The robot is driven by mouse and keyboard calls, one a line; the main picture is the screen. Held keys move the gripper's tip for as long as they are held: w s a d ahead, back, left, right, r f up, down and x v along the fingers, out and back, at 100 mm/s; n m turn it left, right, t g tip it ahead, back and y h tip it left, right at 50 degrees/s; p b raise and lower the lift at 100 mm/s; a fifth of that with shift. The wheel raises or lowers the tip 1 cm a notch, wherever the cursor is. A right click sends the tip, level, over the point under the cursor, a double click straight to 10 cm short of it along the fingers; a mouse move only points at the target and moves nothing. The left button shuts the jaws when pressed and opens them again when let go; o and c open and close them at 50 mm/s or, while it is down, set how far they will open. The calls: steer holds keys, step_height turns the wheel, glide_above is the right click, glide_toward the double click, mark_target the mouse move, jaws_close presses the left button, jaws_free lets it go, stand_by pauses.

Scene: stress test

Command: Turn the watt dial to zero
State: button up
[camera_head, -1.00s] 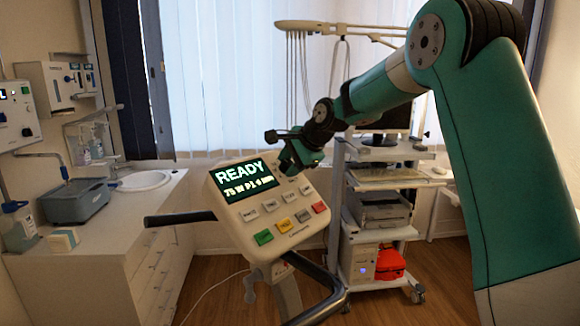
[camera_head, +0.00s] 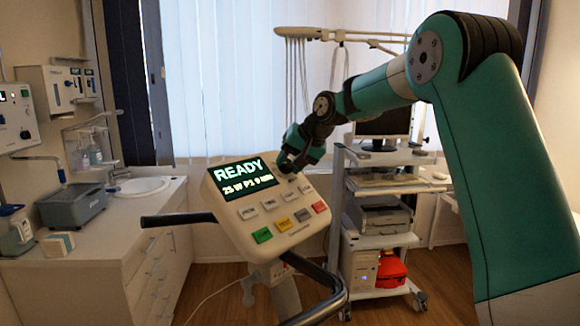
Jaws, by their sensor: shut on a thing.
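The ergometer console (camera_head: 262,240) is a tilted cream panel with a dark display (camera_head: 243,178) reading "READY" and a second line that looks like "25 W P1 0 min". Several buttons lie below the display. The watt dial (camera_head: 291,177) is at the panel's upper right, beside the display, and is mostly hidden by my gripper. My gripper (camera_head: 287,165) comes in from the upper right and is shut on the dial. The fingertips are small and dark, so their exact hold on the dial is hard to see.
A handlebar (camera_head: 180,219) sticks out left of the console and curves below it at right. A trolley (camera_head: 378,232) with a monitor and a red bag stands behind at right. A counter (camera_head: 115,240) with a sink is at left.

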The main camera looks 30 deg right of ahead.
steer(key=n+b, duration=0.2)
steer(key=n, duration=0.3)
steer(key=shift+n+g, duration=0.3)
steer(key=shift+w+r+n+b, duration=0.1)
steer(key=shift+n+b, duration=0.6)
steer(key=shift+n, duration=1.3)
steer(key=o, duration=0.9)
steer(key=p+v, duration=0.2)
steer(key=v, duration=1.5)
steer(key=shift+a+r, duration=0.1)
steer(key=shift+r, duration=0.2)
